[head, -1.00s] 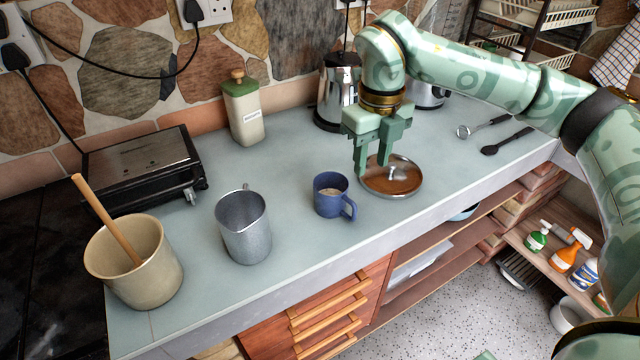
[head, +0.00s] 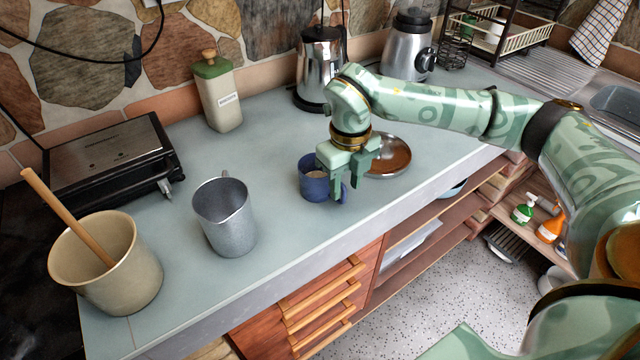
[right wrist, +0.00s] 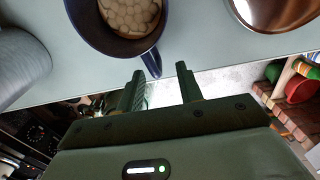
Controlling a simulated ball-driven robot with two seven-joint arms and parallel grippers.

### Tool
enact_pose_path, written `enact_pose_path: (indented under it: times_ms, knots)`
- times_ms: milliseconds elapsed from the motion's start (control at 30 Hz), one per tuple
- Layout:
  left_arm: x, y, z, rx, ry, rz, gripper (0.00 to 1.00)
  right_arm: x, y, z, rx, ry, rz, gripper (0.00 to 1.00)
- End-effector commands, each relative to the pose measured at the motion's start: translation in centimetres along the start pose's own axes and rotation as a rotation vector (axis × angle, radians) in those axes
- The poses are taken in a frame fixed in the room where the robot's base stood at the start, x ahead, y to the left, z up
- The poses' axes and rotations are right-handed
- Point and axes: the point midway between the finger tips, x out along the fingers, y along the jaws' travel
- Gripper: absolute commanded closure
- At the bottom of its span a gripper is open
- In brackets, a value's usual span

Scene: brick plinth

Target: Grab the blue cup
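The blue cup (head: 311,184) stands upright on the grey counter, partly hidden behind my right gripper in the head view. In the right wrist view the blue cup (right wrist: 88,36) shows at the top, with pale round pieces inside and its handle pointing toward the fingers. My right gripper (head: 346,196) is at the cup's right side, by the handle. In the right wrist view its fingers (right wrist: 162,85) are apart, with the handle's end close to the gap between them. I cannot tell whether they touch it. My left gripper is not in view.
A metal mug (head: 226,222) stands left of the cup, and a round lid (head: 392,158) lies to its right. A beige pot (head: 125,278) with a wooden stick is at the left. A kettle (head: 318,75) and a bottle (head: 219,100) stand behind. The counter's front edge is close.

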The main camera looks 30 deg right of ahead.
Motion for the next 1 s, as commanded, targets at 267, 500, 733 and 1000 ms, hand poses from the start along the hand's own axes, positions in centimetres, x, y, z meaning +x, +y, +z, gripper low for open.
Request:
enact_pose_path:
  times_ms: [267,500,733,1000]
  knots:
    - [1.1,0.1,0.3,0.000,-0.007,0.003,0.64,3.4,0.3,0.0,-0.001,0.001,0.000,0.64]
    - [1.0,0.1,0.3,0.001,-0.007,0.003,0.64,3.3,0.3,0.0,-0.001,0.001,0.000,0.94]
    - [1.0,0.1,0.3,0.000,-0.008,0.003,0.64,3.3,0.3,0.0,-0.001,0.000,0.000,1.00]
    - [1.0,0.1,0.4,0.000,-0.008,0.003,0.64,3.2,0.3,0.0,-0.001,0.001,0.000,1.00]
